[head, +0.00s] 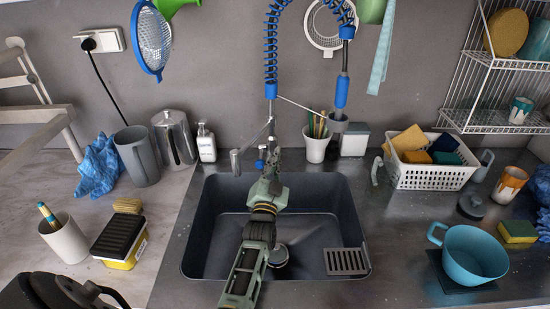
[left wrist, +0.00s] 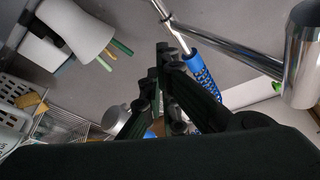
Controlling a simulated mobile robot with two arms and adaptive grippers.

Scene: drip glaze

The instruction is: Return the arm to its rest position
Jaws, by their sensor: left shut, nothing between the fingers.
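My left arm crosses the sink (head: 200,235) from the front. Its gripper (head: 270,160) is at the sink's back edge, close in front of the faucet. The fingers are shut and empty. In the left wrist view the dark fingers (left wrist: 162,62) are close together with nothing between them. The faucet's blue coil (left wrist: 205,75) and a chrome pipe (left wrist: 300,60) show near the fingers there. I cannot tell whether the fingers touch the faucet. My right gripper is not in view.
A white cup with brushes (head: 316,147) and a soap bottle (head: 206,143) stand behind the sink. A white basket (head: 430,177) and a turquoise pot (head: 472,254) are to the right. A grey cup (head: 137,157) and a yellow-black box (head: 119,243) are to the left.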

